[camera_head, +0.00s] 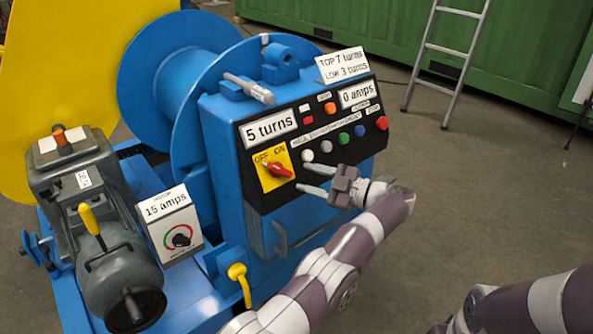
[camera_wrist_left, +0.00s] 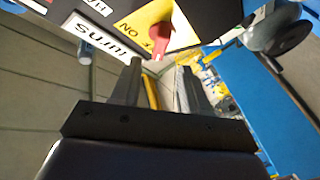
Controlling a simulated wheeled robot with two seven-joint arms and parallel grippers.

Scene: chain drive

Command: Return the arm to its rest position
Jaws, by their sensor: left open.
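My left gripper (camera_head: 303,178) is open, its two fingers pointing left in front of the blue machine's black control panel (camera_head: 375,140). Nothing shows between the fingers in the left wrist view (camera_wrist_left: 157,75). The fingertips are just right of the red rotary switch (camera_head: 280,171) on its yellow OFF/ON plate (camera_head: 264,180), apart from it as far as I can tell. In the left wrist view the red switch (camera_wrist_left: 160,36) shows beyond the fingertips. My right arm shows at the lower right of the head view; its gripper is out of view.
The panel carries coloured buttons and displays reading "5 turns" (camera_head: 270,126) and "0 amps" (camera_head: 358,95). A blue drum (camera_head: 185,80), a grey motor (camera_head: 115,262) and a "15 amps" box (camera_head: 172,225) stand left. A ladder (camera_head: 440,80) stands behind.

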